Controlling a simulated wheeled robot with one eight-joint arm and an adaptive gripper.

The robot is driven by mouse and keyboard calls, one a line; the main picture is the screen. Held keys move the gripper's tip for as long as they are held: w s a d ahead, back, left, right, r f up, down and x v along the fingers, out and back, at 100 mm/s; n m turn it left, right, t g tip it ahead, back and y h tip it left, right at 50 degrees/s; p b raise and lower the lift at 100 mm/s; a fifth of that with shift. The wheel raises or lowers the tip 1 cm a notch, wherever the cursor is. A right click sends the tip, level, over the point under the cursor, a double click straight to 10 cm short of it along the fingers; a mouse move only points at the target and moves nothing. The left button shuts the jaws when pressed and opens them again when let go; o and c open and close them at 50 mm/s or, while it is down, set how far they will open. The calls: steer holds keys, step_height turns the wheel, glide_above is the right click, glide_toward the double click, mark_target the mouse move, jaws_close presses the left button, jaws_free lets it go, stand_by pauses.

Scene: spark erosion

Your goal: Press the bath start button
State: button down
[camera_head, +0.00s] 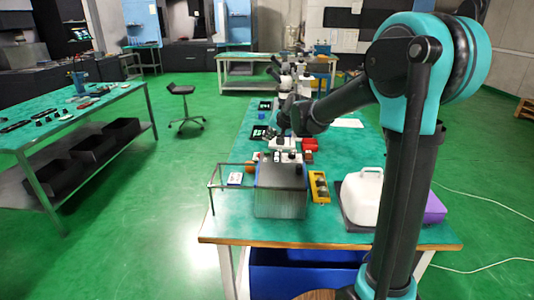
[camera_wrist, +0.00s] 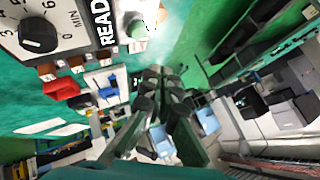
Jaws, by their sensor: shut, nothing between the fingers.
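The bath unit (camera_head: 281,196) is a grey metal box near the front of the long green table, with a pale control panel on top. In the wrist view its panel (camera_wrist: 75,14) shows at the upper left, with a black MIN dial (camera_wrist: 38,35) and a READY sign (camera_wrist: 103,20). A small round green button (camera_wrist: 136,29) sits beside the sign, partly washed out by glare. My gripper (camera_wrist: 161,73) is shut and empty, below and right of the button in that view and apart from it. In the head view my gripper (camera_head: 282,120) is above and behind the box.
A white jug (camera_head: 365,197) in a dark tray and a yellow tray (camera_head: 319,187) stand right of the bath unit. A thin metal rail (camera_head: 230,187) sticks out at its left. Red bins (camera_head: 310,144) and microscope-like equipment are farther back.

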mark_target(268, 153)
steer(key=shift+f, duration=1.75)
steer(key=shift+f, duration=0.1)
steer(key=shift+f, duration=0.3)
steer(key=shift+f, duration=0.5)
stand_by(0.8)
steer(key=shift+r, duration=0.9)
steer(key=shift+r, duration=2.55)
